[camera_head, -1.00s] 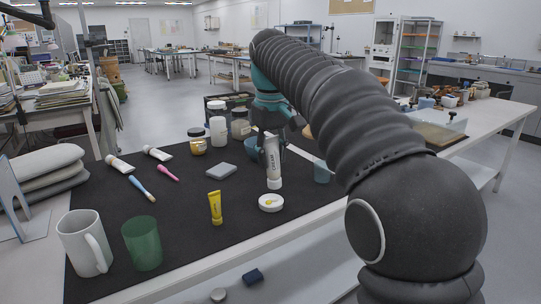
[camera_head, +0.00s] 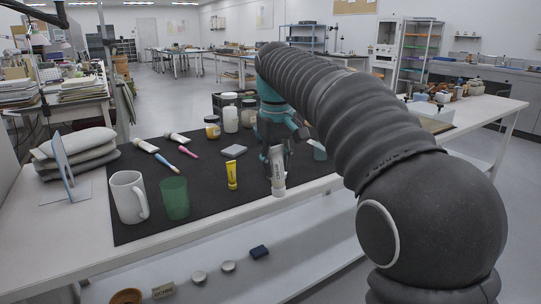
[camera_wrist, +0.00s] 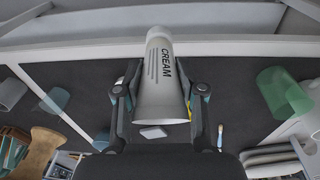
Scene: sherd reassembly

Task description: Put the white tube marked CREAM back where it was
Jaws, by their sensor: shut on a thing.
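The white tube marked CREAM (camera_head: 278,168) is upright, cap end down, near the front edge of the dark mat (camera_head: 150,226) in the head view. My gripper (camera_head: 277,153) is shut on it, with a finger on each side. In the wrist view the tube (camera_wrist: 160,75) stands between the two fingers of my gripper (camera_wrist: 160,96), and its lettering shows. I cannot tell whether its lower end touches anything.
A grey block (camera_head: 234,151), a white mug (camera_head: 129,197), a green cup (camera_head: 175,197) and jars (camera_head: 230,118) are also on the mat. A teal cup (camera_head: 319,150) is to the right.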

